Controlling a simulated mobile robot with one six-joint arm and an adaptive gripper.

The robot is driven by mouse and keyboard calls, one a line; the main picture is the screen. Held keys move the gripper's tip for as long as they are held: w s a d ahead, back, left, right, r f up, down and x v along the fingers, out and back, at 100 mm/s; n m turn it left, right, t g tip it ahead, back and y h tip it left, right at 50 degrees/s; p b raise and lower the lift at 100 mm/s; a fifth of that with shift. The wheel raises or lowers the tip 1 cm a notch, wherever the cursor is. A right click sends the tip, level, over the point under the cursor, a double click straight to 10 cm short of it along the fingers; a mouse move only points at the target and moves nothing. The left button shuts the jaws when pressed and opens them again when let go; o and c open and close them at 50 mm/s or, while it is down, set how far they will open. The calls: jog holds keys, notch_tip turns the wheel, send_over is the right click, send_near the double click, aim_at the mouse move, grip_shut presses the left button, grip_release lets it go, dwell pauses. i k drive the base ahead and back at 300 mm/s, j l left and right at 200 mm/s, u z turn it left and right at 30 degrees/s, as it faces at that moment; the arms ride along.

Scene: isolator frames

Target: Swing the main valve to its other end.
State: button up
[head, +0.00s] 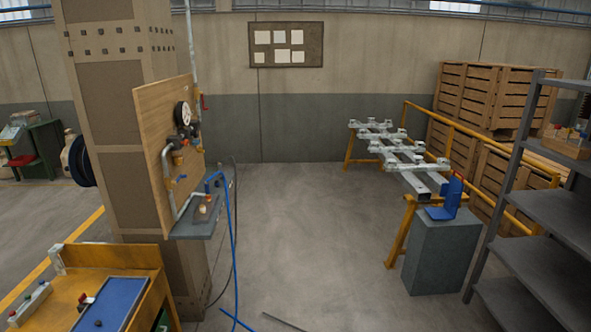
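A wooden board (151,135) is fixed to the side of a large brown column at the left. It carries a round gauge (182,113), grey pipework (166,163) and several small fittings. My gripper is not in view.
A grey shelf (181,230) juts out below the board, with a blue hose (230,250) hanging to the floor. A wooden bench with a blue mat (111,305) stands front left. The middle floor (290,230) is mostly open. A grey block (440,250), yellow rails and shelving (545,265) stand right.

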aim_at(201, 94)
jog(key=i+u, duration=0.1)
jog(key=i, duration=0.55)
jog(key=i+l+u, duration=0.1)
jog(key=i, duration=0.55)
jog(key=i+l+u, duration=0.1)
jog(key=i, duration=0.55)
jog(key=l, duration=0.1)
